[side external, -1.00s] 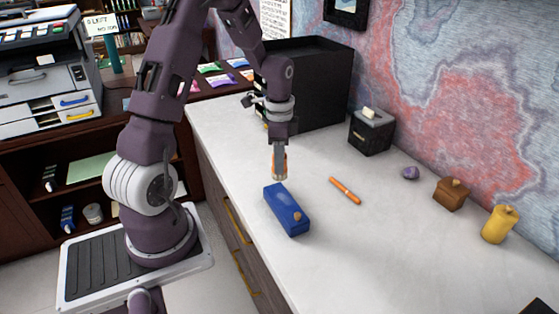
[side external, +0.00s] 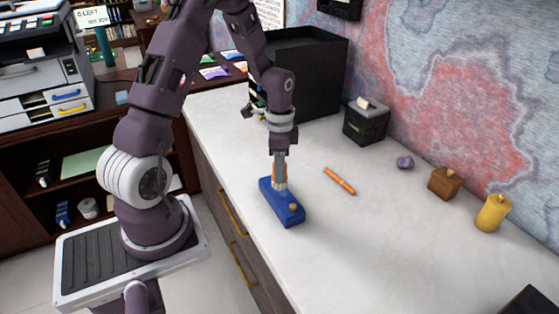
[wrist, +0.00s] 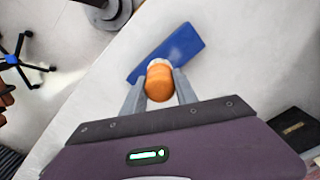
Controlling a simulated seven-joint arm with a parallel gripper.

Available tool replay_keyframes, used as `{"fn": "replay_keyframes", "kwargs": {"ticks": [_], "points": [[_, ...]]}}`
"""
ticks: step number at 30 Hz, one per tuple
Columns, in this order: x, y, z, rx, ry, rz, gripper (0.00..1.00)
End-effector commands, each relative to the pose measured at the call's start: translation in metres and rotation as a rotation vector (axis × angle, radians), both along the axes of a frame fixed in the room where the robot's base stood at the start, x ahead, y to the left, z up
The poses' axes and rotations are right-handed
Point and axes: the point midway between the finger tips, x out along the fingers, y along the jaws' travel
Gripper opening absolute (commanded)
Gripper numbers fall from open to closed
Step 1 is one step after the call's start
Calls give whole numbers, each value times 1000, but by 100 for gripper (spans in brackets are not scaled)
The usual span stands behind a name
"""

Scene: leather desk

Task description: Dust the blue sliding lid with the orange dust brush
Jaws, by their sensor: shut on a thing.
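The blue box with its sliding lid (side external: 290,211) lies on the white desk top, with a small orange-brown knob (side external: 293,206) at its near end. It also shows in the wrist view (wrist: 184,45), partly behind the brush. My gripper (side external: 280,182) points down over the far part of the lid. It is shut on the orange dust brush (wrist: 159,82), whose round orange end faces the wrist camera. In the side view the pale bristles (side external: 280,186) are at the lid's surface and appear to touch it.
An orange stick (side external: 339,181) lies right of the box. A black box with a slot (side external: 366,123), a purple stone (side external: 405,162), a brown block (side external: 445,183) and a yellow cylinder (side external: 492,213) stand along the wall. A large black bin (side external: 312,75) is behind. The near desk top is clear.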

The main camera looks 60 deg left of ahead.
Motion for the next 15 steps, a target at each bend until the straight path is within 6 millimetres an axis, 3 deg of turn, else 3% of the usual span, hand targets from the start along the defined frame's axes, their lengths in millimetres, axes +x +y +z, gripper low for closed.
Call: {"fn": "replay_keyframes", "kwargs": {"ticks": [12,15], "points": [[-1,0,-43,-2,3,0,0],[9,0,-39,1,-2,-1,0]]}}
